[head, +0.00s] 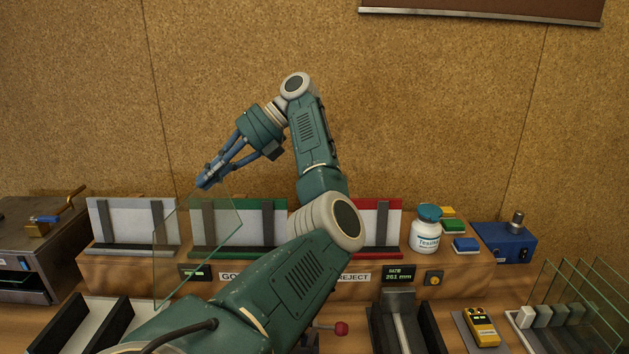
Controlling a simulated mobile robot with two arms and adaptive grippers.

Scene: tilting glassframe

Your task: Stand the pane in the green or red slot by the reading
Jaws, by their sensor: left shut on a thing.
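My left gripper (207,180) is shut on a clear glass pane (183,262) near its upper edge. The pane is held tilted in front of the white-backed slots at the left. It overlaps the green slot (255,217) in the picture; I cannot tell whether they touch. The green slot has dark uprights and a label starting "GO", partly hidden by my arm. The red slot (392,226), above the "REJECT" label (354,277), is partly hidden by my arm. A small lit display (398,276) seems to show 251. My right gripper is not in view.
A plain white-backed slot (120,222) stands at the left. A white jar (426,232), coloured blocks (466,244) and a blue box (505,241) are at the right. A rack of panes (570,312) and a yellow meter (481,326) are front right.

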